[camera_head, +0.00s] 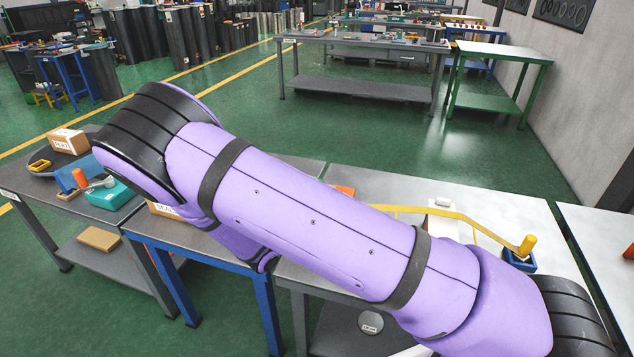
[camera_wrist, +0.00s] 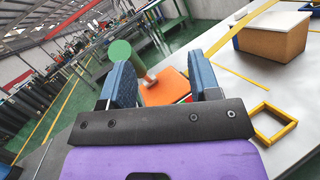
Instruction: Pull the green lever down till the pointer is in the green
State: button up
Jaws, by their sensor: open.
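The orange body shows between the fingers. The knob appears beyond the left finger's tip, and I cannot tell whether they touch. Nothing is held. In the head view my arm hides the lever and my gripper.
A cardboard box (camera_wrist: 273,38) and a yellow square frame (camera_wrist: 272,122) are to the right in the wrist view. In the head view, a yellow strip (camera_head: 455,216) and a yellow-handled blue device (camera_head: 525,252) are on the right bench. A teal box (camera_head: 110,194) is at left.

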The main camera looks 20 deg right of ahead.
jog(key=w+a+f+n+t+y, duration=0.2)
jog(key=a+f+n+t, duration=0.15)
jog(key=n+t, duration=0.2)
jog(key=shift+m, duration=0.25)
jog(key=x, duration=1)
jog(key=shift+w+d+f, duration=0.2)
jog(key=shift+w+d, duration=0.05)
jog(key=shift+c, duration=0.2)
grip_shut()
jog(key=shift+f+t, duration=0.1)
jog(key=shift+t, duration=0.15)
